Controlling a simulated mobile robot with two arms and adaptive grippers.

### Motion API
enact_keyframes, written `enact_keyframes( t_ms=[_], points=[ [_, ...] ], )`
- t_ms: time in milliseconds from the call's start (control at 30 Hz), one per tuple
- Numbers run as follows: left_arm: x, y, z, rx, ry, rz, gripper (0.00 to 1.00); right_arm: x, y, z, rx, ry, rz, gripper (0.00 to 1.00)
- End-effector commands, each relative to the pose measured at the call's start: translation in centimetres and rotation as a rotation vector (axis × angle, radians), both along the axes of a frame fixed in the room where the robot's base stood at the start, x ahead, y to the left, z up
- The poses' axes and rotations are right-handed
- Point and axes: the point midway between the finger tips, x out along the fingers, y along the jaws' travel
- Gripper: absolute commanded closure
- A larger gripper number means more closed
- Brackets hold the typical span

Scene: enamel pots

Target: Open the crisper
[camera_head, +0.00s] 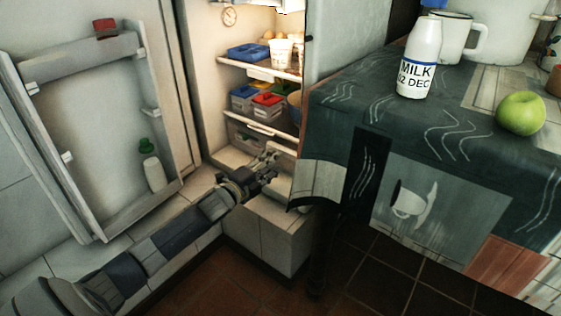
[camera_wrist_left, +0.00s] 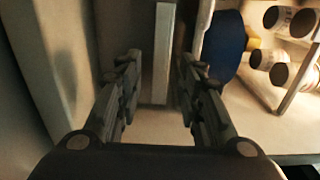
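The fridge stands open in the head view, and its lower compartment holds a clear crisper drawer (camera_head: 248,136) with a pale front strip below the shelf of lidded boxes. My left gripper (camera_head: 270,163) reaches in from the left, in front of the lower part of the fridge. In the left wrist view my left gripper (camera_wrist_left: 157,75) is open, with its two fingers apart. A pale upright bar (camera_wrist_left: 163,55) shows between and beyond the fingers; I cannot tell whether it is the crisper's handle or whether they touch it. My right gripper is not in view.
The open fridge door (camera_head: 95,130) is at left, with a small green-capped bottle (camera_head: 153,168). A table with a dark cloth (camera_head: 345,95) stands close at right, bearing a milk bottle (camera_head: 419,62), a green apple (camera_head: 521,113) and a white mug (camera_head: 453,38).

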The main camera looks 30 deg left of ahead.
Motion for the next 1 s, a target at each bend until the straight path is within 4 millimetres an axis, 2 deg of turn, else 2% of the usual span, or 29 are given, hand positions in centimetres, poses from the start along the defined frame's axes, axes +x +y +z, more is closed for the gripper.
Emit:
enact_keyframes(
  t_ms=[200, 400, 833, 1000],
  points=[
    [2.7, -0.2, -0.2, 0.000, -0.001, 0.000, 0.65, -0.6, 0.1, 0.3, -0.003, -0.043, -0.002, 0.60],
    [4.2, -0.3, -0.1, -0.001, 0.000, 0.001, 0.65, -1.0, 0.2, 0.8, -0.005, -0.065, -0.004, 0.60],
    [4.7, -0.3, 0.0, 0.000, 0.002, 0.001, 0.65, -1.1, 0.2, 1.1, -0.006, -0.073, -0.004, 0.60],
    [4.7, -0.4, -0.1, 0.000, 0.002, 0.000, 1.00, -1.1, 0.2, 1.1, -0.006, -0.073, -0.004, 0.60]
  ],
)
